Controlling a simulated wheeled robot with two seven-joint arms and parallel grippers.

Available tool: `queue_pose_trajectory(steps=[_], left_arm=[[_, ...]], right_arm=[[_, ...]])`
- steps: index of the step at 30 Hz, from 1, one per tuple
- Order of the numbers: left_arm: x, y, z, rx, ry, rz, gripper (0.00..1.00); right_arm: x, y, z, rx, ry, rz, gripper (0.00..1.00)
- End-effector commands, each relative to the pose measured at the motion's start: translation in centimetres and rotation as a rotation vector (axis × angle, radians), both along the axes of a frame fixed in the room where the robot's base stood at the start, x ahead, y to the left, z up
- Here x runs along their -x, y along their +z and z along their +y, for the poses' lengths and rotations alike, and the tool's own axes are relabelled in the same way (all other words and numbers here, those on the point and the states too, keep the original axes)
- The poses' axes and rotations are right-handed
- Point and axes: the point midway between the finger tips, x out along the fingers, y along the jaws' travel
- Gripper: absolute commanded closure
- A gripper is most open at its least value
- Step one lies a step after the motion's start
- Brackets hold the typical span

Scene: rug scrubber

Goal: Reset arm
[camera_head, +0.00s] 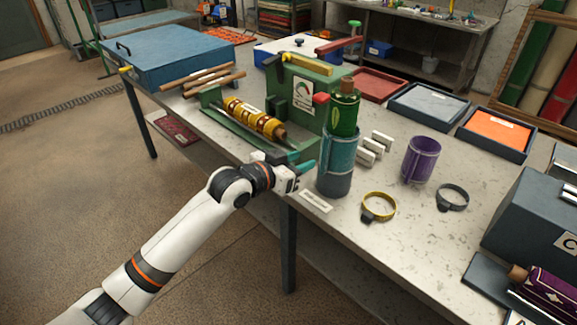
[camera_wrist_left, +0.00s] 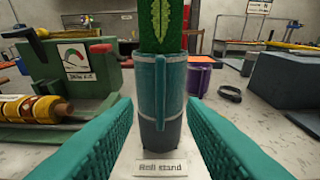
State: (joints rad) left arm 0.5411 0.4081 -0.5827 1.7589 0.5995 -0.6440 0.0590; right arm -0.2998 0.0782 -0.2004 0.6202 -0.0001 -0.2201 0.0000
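My left gripper (camera_head: 304,171) reaches in over the table's front edge, with its teal fingers pointing at the teal roll stand (camera_head: 337,165). In the left wrist view the two ribbed fingers (camera_wrist_left: 160,140) are spread wide and nothing is between their tips. The roll stand (camera_wrist_left: 161,95) stands upright just beyond them. A green roll (camera_head: 343,112) with a pale leaf pattern stands upright in it; its lower part is hidden. A label (camera_wrist_left: 160,167) reading "Roll stand" lies in front of the stand. My right gripper does not show.
A green machine (camera_head: 290,97) with a yellow roll (camera_head: 252,118) in its cradle stands left of the roll stand. A purple cup (camera_head: 419,160), a yellow ring (camera_head: 378,208) and a dark ring (camera_head: 452,198) are to its right. A dark box (camera_head: 535,220) stands at far right.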

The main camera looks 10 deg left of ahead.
Motion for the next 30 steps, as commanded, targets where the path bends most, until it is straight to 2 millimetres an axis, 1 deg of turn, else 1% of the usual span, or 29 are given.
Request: queue_pose_trajectory(steps=[1, 6, 12, 14, 16, 17, 20, 21, 23, 24, 26, 27, 29, 30], left_arm=[[0.8, 0.1, 0.5, -0.002, 0.0, -0.001, 0.63], [2.4, 0.6, 1.8, -0.001, 0.0, 0.001, 0.63], [3.0, 0.8, 2.2, 0.001, 0.002, 0.003, 0.63], [2.7, 0.2, 2.4, 0.0, 0.011, 0.012, 0.63], [2.2, -1.8, 3.1, -0.002, 0.038, 0.038, 0.63], [1.9, -3.0, 3.5, -0.004, 0.055, 0.054, 0.63], [1.1, -8.8, 5.6, -0.021, 0.131, 0.127, 0.63], [1.1, -11.7, 6.5, -0.03, 0.165, 0.164, 0.63], [1.4, -16.1, 8.0, -0.05, 0.215, 0.218, 0.63], [1.9, -19.1, 8.9, -0.064, 0.243, 0.255, 0.63], [3.0, -23.4, 10.2, -0.088, 0.284, 0.309, 0.63], [4.0, -26.2, 11.0, -0.108, 0.307, 0.345, 0.63], [5.9, -30.3, 12.2, -0.136, 0.338, 0.4, 0.63], [7.3, -32.9, 12.9, -0.157, 0.356, 0.436, 0.63]], right_arm=[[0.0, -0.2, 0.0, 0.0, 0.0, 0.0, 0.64], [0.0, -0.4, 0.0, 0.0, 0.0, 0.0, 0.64], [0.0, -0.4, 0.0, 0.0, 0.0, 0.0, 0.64], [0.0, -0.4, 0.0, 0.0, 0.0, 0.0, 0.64], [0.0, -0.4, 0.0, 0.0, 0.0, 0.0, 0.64], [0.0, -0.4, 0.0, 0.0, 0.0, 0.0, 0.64], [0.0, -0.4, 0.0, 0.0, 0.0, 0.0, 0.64], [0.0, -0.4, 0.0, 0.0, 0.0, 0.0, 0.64], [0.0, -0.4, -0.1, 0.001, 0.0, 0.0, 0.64], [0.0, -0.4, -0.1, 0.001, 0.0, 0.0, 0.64], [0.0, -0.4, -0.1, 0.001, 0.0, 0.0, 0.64], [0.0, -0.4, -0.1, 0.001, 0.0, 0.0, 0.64], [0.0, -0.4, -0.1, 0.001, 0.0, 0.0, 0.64], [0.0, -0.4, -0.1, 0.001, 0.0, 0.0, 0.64]])
